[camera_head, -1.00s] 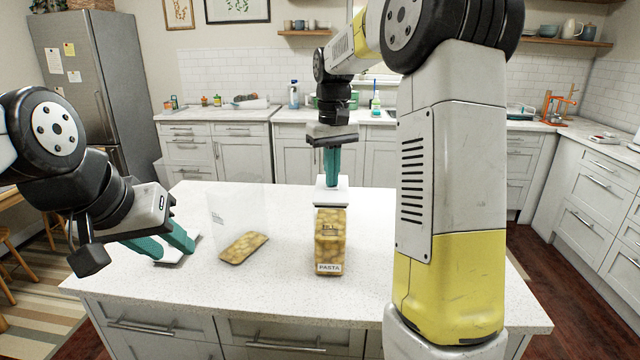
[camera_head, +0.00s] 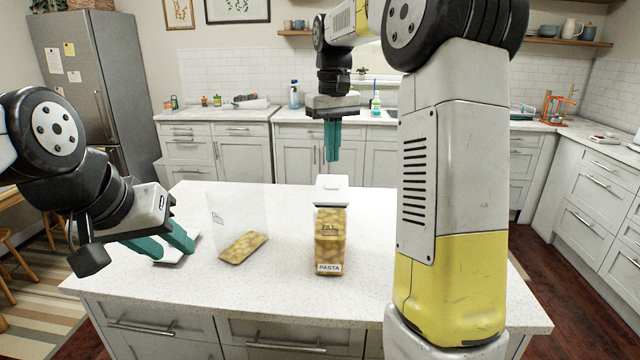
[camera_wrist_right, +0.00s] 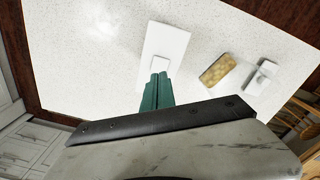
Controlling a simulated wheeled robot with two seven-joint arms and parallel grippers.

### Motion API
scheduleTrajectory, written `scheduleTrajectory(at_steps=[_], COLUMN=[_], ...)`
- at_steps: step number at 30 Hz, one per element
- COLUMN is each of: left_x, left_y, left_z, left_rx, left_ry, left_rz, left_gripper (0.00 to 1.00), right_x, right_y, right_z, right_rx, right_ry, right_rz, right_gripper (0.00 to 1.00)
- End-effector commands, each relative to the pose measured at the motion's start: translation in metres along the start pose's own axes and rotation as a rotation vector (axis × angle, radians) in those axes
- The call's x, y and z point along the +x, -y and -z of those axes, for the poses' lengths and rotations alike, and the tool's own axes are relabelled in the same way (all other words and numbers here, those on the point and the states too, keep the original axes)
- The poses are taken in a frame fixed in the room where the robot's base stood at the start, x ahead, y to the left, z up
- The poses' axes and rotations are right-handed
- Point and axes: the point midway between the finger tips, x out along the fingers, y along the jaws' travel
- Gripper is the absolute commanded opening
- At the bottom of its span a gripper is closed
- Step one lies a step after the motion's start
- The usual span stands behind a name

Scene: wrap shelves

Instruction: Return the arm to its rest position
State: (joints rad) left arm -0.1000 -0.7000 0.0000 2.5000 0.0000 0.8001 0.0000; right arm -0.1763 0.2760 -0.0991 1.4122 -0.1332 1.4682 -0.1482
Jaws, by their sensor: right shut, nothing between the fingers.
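My right gripper (camera_head: 332,160) hangs fingers-down above the island, shut and empty, over and apart from a white lid. In the right wrist view its closed teal fingers (camera_wrist_right: 157,88) point at the lid (camera_wrist_right: 166,45). That white lid (camera_head: 332,189) with a small knob sits on top of a clear container of pasta (camera_head: 330,245), labelled PASTA, which stands upright. My left gripper (camera_head: 172,246) is low at the left of the island, its teal fingers apart, beside or over a flat white piece (camera_head: 190,257) that they partly hide. I cannot tell if they touch it.
A clear container (camera_head: 243,248) with a low layer of pasta and no visible lid stands between the grippers. The white island top (camera_head: 430,295) is otherwise largely clear. Counters with bottles (camera_head: 294,95) run along the back wall.

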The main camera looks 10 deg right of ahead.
Motion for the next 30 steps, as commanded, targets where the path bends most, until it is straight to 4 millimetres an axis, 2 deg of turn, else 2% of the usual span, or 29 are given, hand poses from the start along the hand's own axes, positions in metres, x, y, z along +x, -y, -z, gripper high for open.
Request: scheduleTrajectory(at_steps=[6, 17, 20, 23, 30], left_x=[0.000, 0.000, 0.000, 0.000, 0.000], left_y=[0.000, 0.000, 0.000, 0.000, 0.000], left_z=[0.000, 0.000, 0.000, 0.000, 0.000], left_rx=[0.000, 0.000, 0.000, 0.000, 0.000], left_ry=[0.000, 0.000, 0.000, 0.000, 0.000], left_rz=[0.000, 0.000, 0.000, 0.000, 0.000], left_gripper=[0.36, 0.36, 0.36, 0.36, 0.36], right_x=[-0.011, -0.013, -0.018, -0.024, -0.015], right_y=[0.000, 0.001, 0.003, 0.010, 0.037], right_z=[0.000, -0.005, -0.021, -0.049, -0.132], right_rx=[0.000, 0.003, 0.012, 0.031, 0.087], right_ry=[0.000, -0.011, -0.048, -0.117, -0.314], right_rz=[0.000, 0.003, 0.013, 0.032, 0.076], right_gripper=[0.00, 0.00, 0.00, 0.00, 0.00])
